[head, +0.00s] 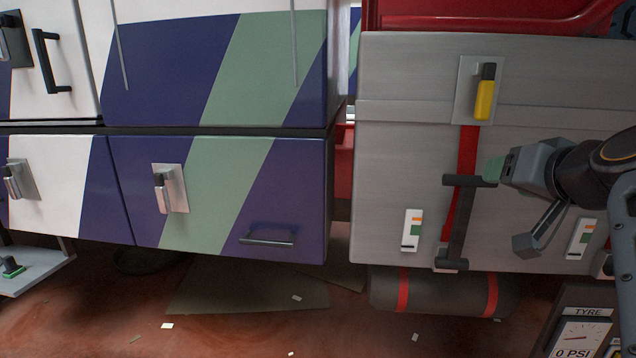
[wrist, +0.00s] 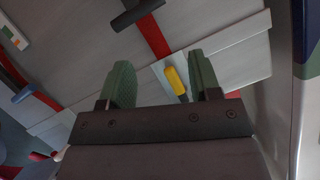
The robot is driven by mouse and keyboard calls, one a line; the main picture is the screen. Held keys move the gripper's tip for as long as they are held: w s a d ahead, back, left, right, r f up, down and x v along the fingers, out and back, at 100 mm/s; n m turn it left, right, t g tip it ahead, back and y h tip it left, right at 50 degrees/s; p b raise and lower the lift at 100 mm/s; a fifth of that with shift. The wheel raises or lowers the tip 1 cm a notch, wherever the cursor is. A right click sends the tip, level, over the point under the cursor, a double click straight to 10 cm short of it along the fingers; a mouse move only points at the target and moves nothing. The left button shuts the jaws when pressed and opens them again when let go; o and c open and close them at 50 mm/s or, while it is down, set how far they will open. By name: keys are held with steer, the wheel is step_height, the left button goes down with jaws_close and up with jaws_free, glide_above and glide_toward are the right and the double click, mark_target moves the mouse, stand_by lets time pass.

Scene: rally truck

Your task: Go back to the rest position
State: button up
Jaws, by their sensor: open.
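My gripper (head: 498,168) is at the right of the head view, in front of the grey panel (head: 400,75) of the truck. One green finger pad shows there, close to a black T-shaped handle (head: 468,181). In the wrist view my gripper (wrist: 162,82) has its two green fingers apart with nothing held between them. A yellow-handled latch (wrist: 177,80) shows beyond the gap. The same yellow latch (head: 485,95) is upright on its plate at the top of a red strap (head: 467,150) in the head view. I cannot tell whether the finger touches the black handle.
Blue, green and white striped cabinets (head: 290,200) with latches and handles fill the left. A rolled grey bundle (head: 385,291) lies below the panel. A tyre gauge (head: 580,335) stands at the lower right. The brown floor has small scraps scattered on it.

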steer(key=s+a+f+n+g+p, duration=0.1)
steer(key=s+a+f+g+p, duration=0.1)
steer(key=f, duration=0.6)
steer(key=s+a+f+n+g+p, duration=0.1)
steer(key=s+a+f+g+p, duration=0.2)
steer(key=a+f, duration=0.4)
steer(key=s+a+f+n+g+p, duration=0.2)
steer(key=s+a+f+g+p, duration=0.1)
steer(key=f, duration=0.7)
steer(key=shift+s+a+g, duration=0.5)
steer(key=shift+a+g, duration=0.5)
steer(key=shift+g, duration=0.1)
